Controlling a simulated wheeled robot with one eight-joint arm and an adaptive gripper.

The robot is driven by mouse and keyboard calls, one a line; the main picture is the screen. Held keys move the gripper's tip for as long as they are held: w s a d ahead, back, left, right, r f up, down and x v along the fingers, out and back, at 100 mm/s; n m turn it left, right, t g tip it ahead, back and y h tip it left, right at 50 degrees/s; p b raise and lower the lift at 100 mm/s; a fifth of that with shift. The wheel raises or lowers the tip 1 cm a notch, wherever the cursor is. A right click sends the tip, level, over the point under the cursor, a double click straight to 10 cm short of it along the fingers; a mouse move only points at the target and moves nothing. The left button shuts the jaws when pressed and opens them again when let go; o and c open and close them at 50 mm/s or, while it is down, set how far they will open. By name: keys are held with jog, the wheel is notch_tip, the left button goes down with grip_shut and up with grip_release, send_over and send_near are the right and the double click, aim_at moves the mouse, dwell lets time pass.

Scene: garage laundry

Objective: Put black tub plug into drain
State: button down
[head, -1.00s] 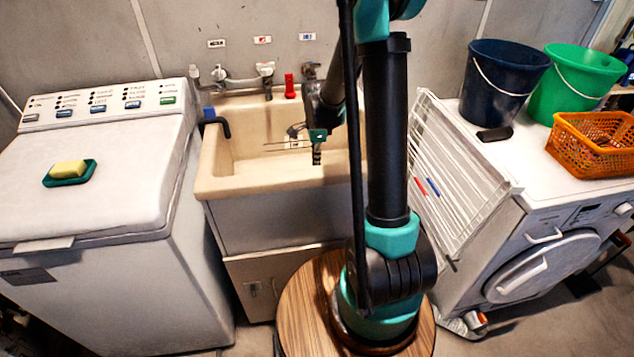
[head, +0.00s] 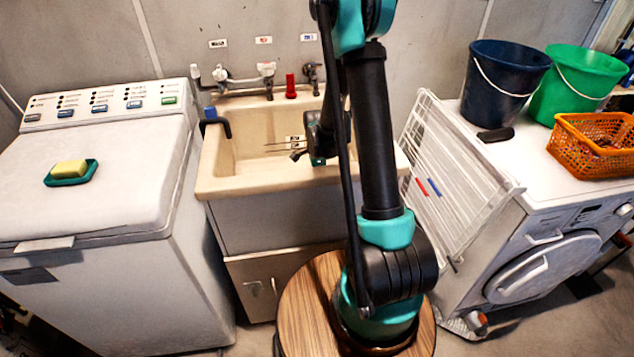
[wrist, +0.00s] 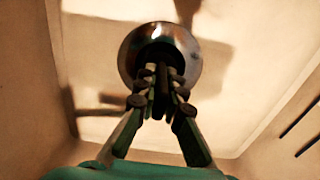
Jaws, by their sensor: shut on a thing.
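The sink drain (wrist: 135,50) is a shiny metal ring in the basin floor, with a dark centre, at the upper middle of the wrist view. My gripper (wrist: 160,80) is over the drain, its fingertips overlapping the ring's near side. It is shut on the black plug (wrist: 160,96), a dark piece between the fingers. The plug blends with the dark drain centre, so I cannot tell whether it is touching or above the opening. In the head view my gripper (head: 317,161) is down in the cream sink (head: 260,180), partly hidden by my arm.
Taps (head: 245,82) and a red object (head: 291,86) are at the sink's back. A black curved pipe (head: 216,122) is at its left edge. A washer (head: 100,185) stands left; a white drying rack (head: 450,170) leans at the right.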

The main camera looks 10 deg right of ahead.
jog(key=shift+f, duration=0.15)
jog(key=shift+f, duration=0.1)
jog(key=c, duration=1.6)
grip_release()
jog(key=shift+c, duration=0.2)
notch_tip(320, 180, up, 12)
jog(key=shift+r, duration=0.25)
